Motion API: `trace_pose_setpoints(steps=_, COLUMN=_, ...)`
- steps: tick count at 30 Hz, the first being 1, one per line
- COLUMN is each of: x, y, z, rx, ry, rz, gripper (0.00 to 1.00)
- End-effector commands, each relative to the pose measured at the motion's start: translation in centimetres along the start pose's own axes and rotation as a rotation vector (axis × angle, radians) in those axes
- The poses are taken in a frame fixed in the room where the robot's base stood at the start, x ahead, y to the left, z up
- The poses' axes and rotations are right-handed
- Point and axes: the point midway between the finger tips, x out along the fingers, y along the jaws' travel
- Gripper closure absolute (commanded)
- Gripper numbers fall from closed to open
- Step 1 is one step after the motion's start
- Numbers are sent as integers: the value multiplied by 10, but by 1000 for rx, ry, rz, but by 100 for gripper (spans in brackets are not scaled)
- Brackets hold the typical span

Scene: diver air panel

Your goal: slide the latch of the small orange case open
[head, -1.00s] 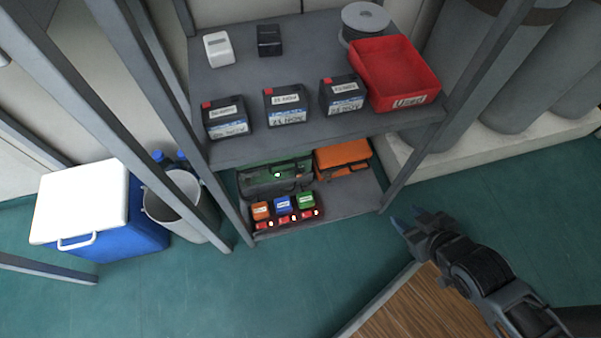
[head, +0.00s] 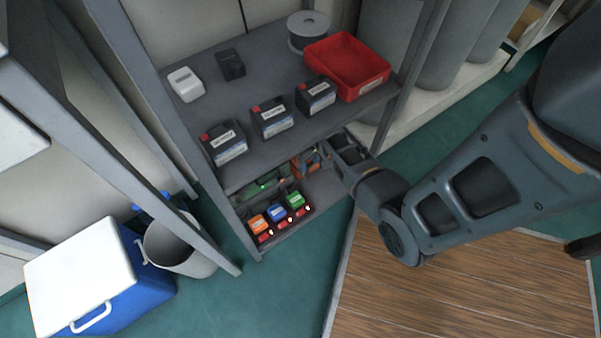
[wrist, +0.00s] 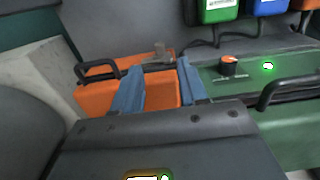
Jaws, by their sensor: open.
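The small orange case (wrist: 158,92) lies on the lower shelf, with a dark handle (wrist: 98,68) on its left in the wrist view. A small grey piece (wrist: 160,52), perhaps the latch, shows at its far edge; whether it is slid open I cannot tell. In the head view only slivers of the orange case (head: 299,164) show behind my arm. My gripper (wrist: 160,76) is open, with its two blue fingers over the orange case. The right finger is near the case's border with the green case. I cannot tell whether either finger touches anything.
A green case (wrist: 245,85) with an orange-marked knob and lit green lamp sits beside the orange case. The upper shelf (head: 262,85), holding batteries and a red bin (head: 347,68), is close above my arm.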

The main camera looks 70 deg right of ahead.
Motion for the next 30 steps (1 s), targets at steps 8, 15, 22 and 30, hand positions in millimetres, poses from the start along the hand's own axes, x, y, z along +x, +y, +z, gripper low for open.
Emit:
trace_pose_setpoints(steps=8, x=46, y=0, z=0, rx=-1, ry=2, rz=0, gripper=57)
trace_pose_setpoints(steps=15, x=70, y=0, z=0, rx=-1, ry=2, rz=1, gripper=57)
trace_pose_setpoints(steps=22, x=73, y=0, z=0, rx=-1, ry=3, rz=2, gripper=57)
trace_pose_setpoints(steps=30, x=73, y=0, z=0, rx=-1, ry=3, rz=2, gripper=71)
